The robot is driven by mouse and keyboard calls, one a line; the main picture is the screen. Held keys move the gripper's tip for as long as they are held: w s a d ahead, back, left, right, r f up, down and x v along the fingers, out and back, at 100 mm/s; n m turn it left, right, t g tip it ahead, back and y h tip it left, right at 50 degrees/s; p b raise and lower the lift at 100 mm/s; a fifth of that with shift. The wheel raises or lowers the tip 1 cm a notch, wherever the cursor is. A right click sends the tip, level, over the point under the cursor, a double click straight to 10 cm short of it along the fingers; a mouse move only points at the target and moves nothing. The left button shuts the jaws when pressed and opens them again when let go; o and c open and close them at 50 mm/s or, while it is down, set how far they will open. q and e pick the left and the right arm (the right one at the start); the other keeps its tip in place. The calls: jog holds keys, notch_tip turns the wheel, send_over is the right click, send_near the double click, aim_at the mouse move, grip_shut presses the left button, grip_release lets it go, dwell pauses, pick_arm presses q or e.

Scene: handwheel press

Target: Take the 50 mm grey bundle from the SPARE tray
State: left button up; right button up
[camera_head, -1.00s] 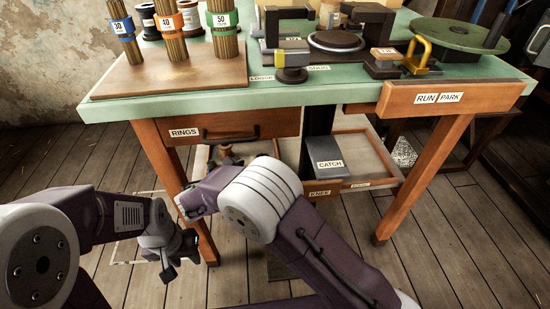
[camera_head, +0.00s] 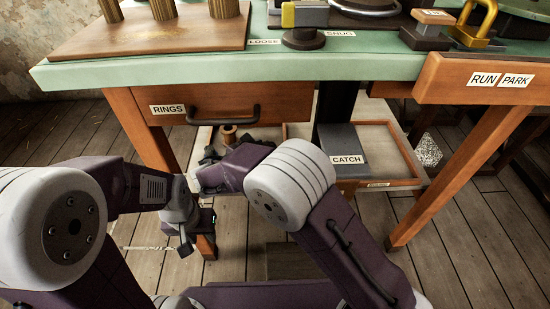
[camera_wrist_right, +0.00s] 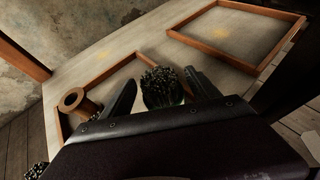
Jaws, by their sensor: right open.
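In the right wrist view, a dark bundle (camera_wrist_right: 163,92) with a bristly end lies in a wood-rimmed tray (camera_wrist_right: 122,66). My right gripper (camera_wrist_right: 160,78) is open, with one finger on either side of the bundle; I cannot tell whether they touch it. The bundle's lower part is hidden behind the gripper body. In the head view this tray (camera_head: 262,128) is on the low shelf under the bench, partly hidden by my right arm. No SPARE label is readable. My left gripper (camera_head: 186,243) hangs low at left, away from the tray; its jaws are unclear.
A spool (camera_wrist_right: 78,102) lies left of the bundle in the same tray. An empty tray (camera_wrist_right: 235,40) is at upper right. In the head view, the RINGS drawer (camera_head: 222,105) is above my right gripper, and a grey CATCH box (camera_head: 342,143) stands to the right.

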jog(key=shift+w+d+f, duration=0.15)
jog(key=shift+w, duration=0.05)
jog(key=shift+s, duration=0.1)
jog(key=shift+s+r, duration=0.1)
jog(key=shift+r, duration=0.15)
jog(key=shift+c, duration=1.2)
jog(key=shift+f, duration=0.1)
grip_shut()
